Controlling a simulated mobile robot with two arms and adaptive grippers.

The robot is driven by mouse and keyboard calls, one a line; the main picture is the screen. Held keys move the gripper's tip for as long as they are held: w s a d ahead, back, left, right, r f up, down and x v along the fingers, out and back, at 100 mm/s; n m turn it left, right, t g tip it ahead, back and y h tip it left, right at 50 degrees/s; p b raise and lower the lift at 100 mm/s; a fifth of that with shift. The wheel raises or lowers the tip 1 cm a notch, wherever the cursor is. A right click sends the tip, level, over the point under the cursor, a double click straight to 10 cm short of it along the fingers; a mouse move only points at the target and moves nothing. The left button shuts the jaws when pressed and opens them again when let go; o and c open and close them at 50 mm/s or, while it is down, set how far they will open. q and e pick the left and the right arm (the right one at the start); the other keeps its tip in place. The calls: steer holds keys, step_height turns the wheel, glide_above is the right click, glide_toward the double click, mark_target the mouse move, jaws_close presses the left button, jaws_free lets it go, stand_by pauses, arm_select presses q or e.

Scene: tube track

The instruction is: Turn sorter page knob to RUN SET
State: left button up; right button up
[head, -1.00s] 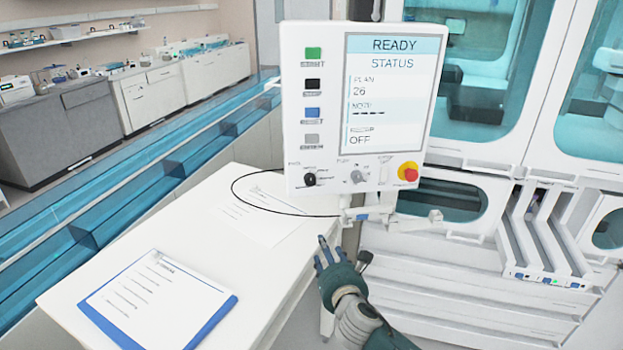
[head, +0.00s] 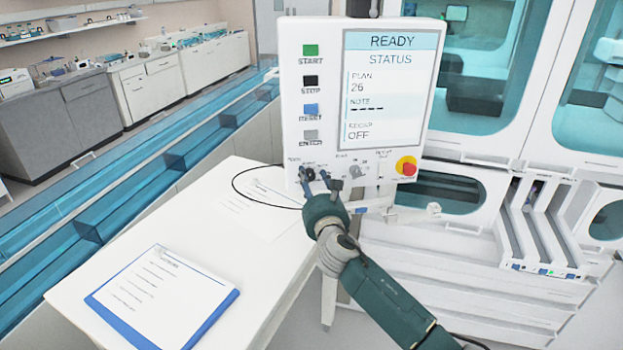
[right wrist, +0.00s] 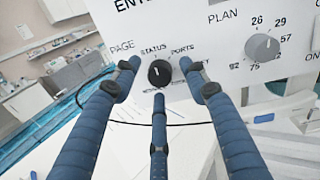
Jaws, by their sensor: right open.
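The black page knob (right wrist: 159,73) is on the lower left of the white control panel (head: 292,105). In the right wrist view its light mark points up toward STATUS; PORTS is to the upper right. A label at right and one below are partly hidden by fingers. The screen (head: 390,90) reads READY, STATUS, PLAN 26. My right gripper (right wrist: 160,80) is open, with its blue fingers spread to the left, right and below the knob. I cannot tell whether they touch it. In the head view the right gripper (head: 316,182) covers the knob area. My left gripper is not in view.
The grey plan knob (right wrist: 262,47) is just right of the page knob. A red emergency button (head: 406,166) is further right, and coloured buttons (head: 311,80) are above. A thin black cable loops behind the fingers. A white table (head: 240,262) holds a clipboard (head: 160,300).

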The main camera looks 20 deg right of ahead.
steer(key=shift+w, duration=0.3)
steer(key=shift+c, duration=1)
jaws_close()
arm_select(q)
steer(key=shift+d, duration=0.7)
